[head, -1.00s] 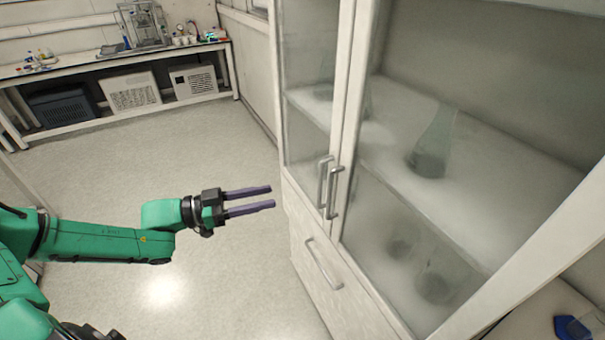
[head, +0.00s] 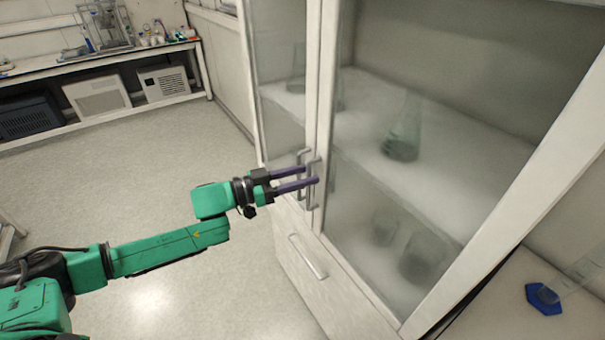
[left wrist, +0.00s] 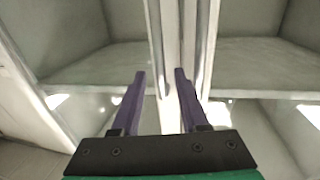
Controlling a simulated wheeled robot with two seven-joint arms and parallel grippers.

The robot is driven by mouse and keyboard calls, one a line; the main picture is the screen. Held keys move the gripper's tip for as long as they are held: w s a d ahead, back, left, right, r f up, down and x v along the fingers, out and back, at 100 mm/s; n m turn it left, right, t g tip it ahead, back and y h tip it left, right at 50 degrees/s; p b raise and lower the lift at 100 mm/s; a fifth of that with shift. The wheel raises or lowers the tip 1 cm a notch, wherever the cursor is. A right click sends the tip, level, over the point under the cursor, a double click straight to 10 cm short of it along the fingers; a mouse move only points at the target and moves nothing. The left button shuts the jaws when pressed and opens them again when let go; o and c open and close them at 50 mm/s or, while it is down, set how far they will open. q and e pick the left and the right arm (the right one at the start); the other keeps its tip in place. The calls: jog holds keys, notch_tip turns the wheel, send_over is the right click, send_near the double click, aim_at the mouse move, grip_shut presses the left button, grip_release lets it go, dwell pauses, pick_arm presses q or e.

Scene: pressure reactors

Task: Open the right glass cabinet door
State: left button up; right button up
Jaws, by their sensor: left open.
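The right glass cabinet door (head: 440,190) is shut, with a pale frame and a vertical metal handle (head: 316,192) at its left edge. The left glass door (head: 281,95) beside it is shut too, its handle (head: 301,190) close by. My left gripper (head: 310,175) is open, its purple fingers reaching to the two handles and partly covering them. In the left wrist view the fingers (left wrist: 160,74) are spread in front of the door seam and metal bars. I cannot tell which handle, if any, lies between them. My right gripper is not in view.
Glass flasks (head: 404,135) stand behind the glass. A drawer with a handle (head: 308,258) is below the doors. A bench with equipment (head: 100,65) stands at the back left. A counter (head: 500,290) with a blue-based glass item (head: 543,298) is at lower right.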

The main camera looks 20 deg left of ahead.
pick_arm(q)
jog(key=shift+a, duration=0.1)
grip_shut()
dwell(1.2)
